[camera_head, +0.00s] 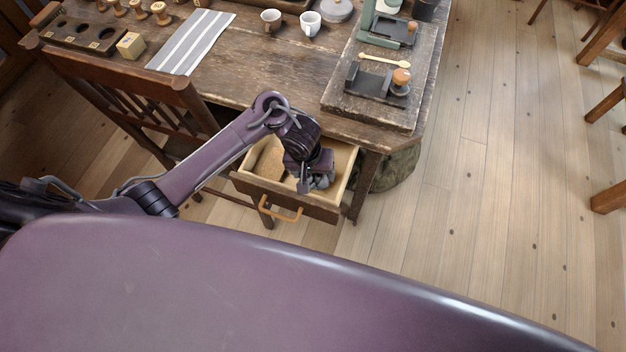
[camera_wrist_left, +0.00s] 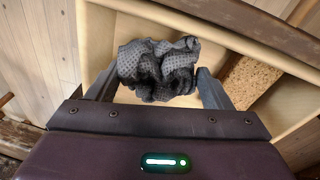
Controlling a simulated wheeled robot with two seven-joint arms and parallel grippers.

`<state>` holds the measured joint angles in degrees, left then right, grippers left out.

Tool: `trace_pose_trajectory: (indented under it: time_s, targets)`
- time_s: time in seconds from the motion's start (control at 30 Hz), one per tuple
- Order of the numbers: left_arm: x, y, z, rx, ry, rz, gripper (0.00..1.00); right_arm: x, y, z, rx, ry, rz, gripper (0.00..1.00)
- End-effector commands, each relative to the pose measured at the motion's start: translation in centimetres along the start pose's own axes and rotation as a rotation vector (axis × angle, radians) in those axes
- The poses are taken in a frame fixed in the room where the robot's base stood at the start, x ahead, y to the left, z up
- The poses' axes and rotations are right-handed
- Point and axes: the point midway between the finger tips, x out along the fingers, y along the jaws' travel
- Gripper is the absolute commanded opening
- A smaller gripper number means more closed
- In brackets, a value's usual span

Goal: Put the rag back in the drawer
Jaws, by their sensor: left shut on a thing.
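The rag (camera_wrist_left: 158,68) is dark grey, dotted and crumpled. My left gripper (camera_wrist_left: 155,88) is shut on it, with a finger on either side in the left wrist view. In the head view my left gripper (camera_head: 318,180) is over the open drawer (camera_head: 281,198), at its right part. The drawer has pale wooden insides and an orange-brown handle (camera_head: 279,210). The rag (camera_head: 305,184) shows only partly there, below the gripper. I cannot tell whether it touches the drawer floor. My right gripper is in neither view.
A cork-like block (camera_head: 270,163) lies in the left part of the drawer; a chair (camera_head: 125,92) stands left of it. The wooden table (camera_head: 265,75) above carries a board with tools (camera_head: 372,100), two cups (camera_head: 308,23) and a striped cloth (camera_head: 192,42).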

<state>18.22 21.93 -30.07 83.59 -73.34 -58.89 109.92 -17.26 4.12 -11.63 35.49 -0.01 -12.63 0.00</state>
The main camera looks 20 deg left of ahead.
Motion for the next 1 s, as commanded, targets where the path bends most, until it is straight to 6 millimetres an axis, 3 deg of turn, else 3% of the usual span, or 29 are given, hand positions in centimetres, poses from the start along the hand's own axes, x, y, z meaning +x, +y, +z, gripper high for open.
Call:
trace_pose_trajectory:
  time_s: [0.03,0.2,0.6,0.63,0.77,1.0]
  targets:
    - [1.5,-0.3,0.2,-0.001,-0.003,-0.002,0.55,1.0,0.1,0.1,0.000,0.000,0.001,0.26]
    - [3.2,-0.4,0.3,-0.001,-0.001,-0.001,0.55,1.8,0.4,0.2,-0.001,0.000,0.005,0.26]
    - [3.5,-0.4,0.4,0.000,-0.001,0.000,0.55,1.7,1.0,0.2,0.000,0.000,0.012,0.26]
    - [3.5,-0.4,0.4,0.000,-0.001,0.000,0.76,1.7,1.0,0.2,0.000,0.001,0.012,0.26]
    - [3.5,-0.4,0.4,0.000,-0.001,0.000,0.93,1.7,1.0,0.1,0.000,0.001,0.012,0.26]
    - [3.5,-0.4,0.3,0.000,-0.001,0.000,0.96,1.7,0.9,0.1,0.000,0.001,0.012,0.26]
